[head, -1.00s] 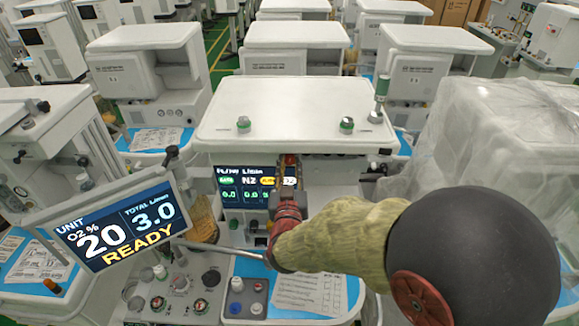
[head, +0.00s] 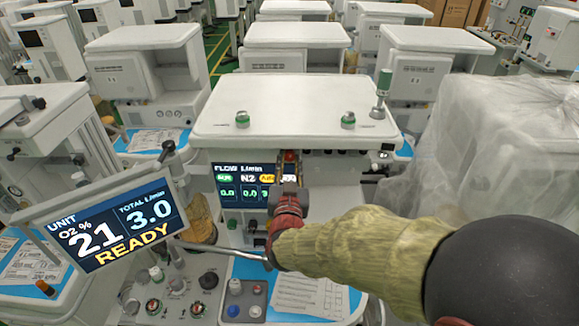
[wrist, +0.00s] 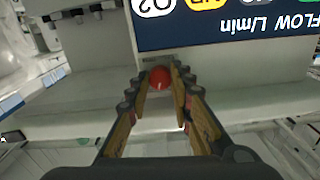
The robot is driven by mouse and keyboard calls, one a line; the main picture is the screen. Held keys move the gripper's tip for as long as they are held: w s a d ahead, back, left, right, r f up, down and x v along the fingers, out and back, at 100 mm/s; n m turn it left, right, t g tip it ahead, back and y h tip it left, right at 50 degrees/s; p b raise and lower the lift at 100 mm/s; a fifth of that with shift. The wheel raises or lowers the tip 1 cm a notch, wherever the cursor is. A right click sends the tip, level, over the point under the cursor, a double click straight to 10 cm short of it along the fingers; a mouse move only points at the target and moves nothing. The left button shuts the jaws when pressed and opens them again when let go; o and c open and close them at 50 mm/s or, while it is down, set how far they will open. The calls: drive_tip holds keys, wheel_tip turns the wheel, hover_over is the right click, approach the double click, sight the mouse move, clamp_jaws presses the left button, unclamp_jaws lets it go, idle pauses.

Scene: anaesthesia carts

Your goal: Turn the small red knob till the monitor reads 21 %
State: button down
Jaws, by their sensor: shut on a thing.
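The monitor (head: 108,222) on the left of the head view reads O2 21 %, total 3.0 L/min and READY. The small red knob (wrist: 159,77) sits between my gripper's fingertips in the wrist view, under the flow display's edge. My gripper (wrist: 160,75) is shut on the knob, with a finger on each side. In the head view my gripper (head: 289,165) reaches up to the cart's front just right of the flow display (head: 240,190), and the knob is mostly hidden there.
The cart's white top (head: 295,110) carries two green-banded knobs and a green-topped post (head: 382,90). A plastic-covered unit (head: 480,130) stands close on the right. A lower panel with knobs (head: 165,295) and a paper sheet (head: 310,295) lie in front. More carts fill the background.

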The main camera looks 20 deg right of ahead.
drive_tip(key=c, duration=1.6)
unclamp_jaws()
drive_tip(key=shift+v, duration=6)
